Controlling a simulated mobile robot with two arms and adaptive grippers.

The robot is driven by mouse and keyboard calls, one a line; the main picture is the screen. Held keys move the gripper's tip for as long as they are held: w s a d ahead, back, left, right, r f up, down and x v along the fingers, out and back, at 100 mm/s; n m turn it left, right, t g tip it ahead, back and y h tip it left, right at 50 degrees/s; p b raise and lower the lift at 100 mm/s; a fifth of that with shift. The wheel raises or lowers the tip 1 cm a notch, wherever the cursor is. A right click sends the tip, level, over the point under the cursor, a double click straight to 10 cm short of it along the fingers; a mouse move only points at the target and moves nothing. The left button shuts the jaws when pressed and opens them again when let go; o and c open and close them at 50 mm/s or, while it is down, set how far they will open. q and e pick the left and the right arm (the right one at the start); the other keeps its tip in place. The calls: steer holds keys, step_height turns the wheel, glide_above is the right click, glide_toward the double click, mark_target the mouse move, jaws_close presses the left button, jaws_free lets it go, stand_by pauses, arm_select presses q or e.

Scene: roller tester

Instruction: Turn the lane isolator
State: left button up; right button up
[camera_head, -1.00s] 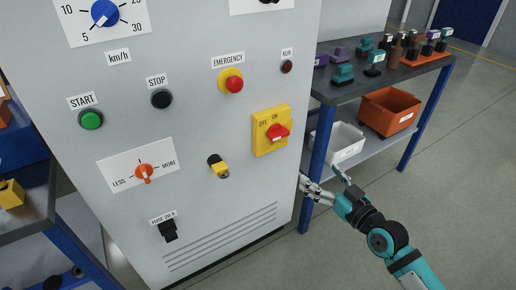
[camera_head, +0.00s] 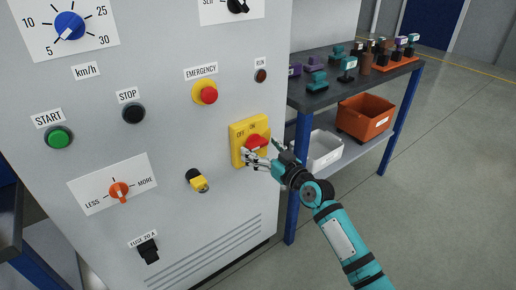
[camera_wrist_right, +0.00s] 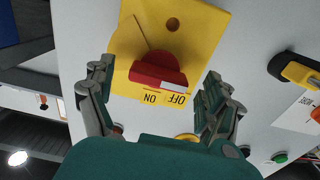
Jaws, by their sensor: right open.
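The lane isolator is a yellow plate (camera_head: 239,156) with a red rotary knob (camera_head: 259,140) on the grey cabinet front. "OFF" and "ON" are printed above the knob. In the right wrist view the knob (camera_wrist_right: 158,72) and plate (camera_wrist_right: 207,30) fill the middle, with the lettering upside down. My right gripper (camera_head: 261,156) is at the plate's lower right, in front of the knob. In the wrist view its open fingers (camera_wrist_right: 160,75) stand on either side of the knob with gaps visible. My left gripper is not in view.
A yellow-and-black switch (camera_head: 197,181) sits lower left of the isolator. The emergency button (camera_head: 208,95) is above it. A blue-legged workbench (camera_head: 297,93) with a white bin (camera_head: 325,149) and an orange bin (camera_head: 365,118) stands right of the cabinet. Floor at right is clear.

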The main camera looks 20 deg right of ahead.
steer(key=shift+x, duration=0.95)
steer(key=shift+c, duration=0.2)
steer(key=c, duration=1.1)
